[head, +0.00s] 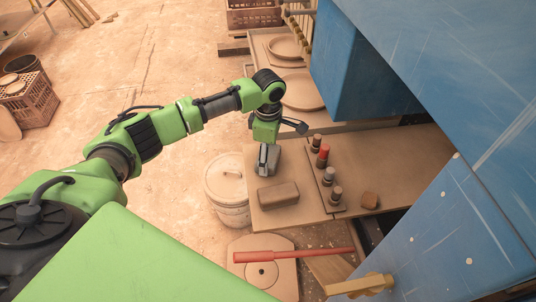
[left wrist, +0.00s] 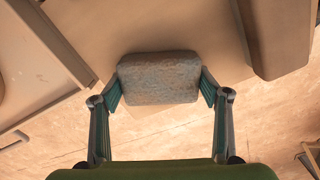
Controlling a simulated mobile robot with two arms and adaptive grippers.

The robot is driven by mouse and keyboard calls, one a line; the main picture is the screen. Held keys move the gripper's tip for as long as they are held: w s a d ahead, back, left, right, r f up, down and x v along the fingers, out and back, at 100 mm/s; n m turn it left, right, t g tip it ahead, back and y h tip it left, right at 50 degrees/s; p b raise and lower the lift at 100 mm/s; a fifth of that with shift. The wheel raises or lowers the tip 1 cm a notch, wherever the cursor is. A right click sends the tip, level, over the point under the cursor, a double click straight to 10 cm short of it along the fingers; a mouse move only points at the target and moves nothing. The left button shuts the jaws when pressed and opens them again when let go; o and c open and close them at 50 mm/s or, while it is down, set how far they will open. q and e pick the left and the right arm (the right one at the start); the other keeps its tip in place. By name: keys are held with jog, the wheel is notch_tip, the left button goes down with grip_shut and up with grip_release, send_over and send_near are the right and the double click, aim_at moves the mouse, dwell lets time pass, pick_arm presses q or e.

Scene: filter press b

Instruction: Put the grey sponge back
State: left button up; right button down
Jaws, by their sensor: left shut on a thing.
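The grey sponge (left wrist: 158,78) is a rounded, speckled block in the middle of the left wrist view. My left gripper (left wrist: 159,86) is shut on it, one finger pad against each side. In the head view my left gripper (head: 268,160) points down over the left part of the brown worktop (head: 298,212), just behind a brown block. The sponge is hard to make out there, mostly hidden by the fingers. I cannot tell whether it touches the worktop. My right gripper is not in view.
The brown block (head: 278,195) lies on the worktop near my left gripper. A row of small cylinders, one red (head: 323,156), stands to the right, with a small brown cube (head: 369,200) beyond. A lidded bucket (head: 228,188) stands left. Blue machine panels (head: 440,220) close the right side.

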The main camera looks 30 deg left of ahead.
pick_arm(q)
jog(key=o, duration=0.9)
jog(key=shift+f, duration=0.1)
jog(key=shift+o, duration=0.2)
notch_tip(320, 180, up, 12)
dwell(0.4)
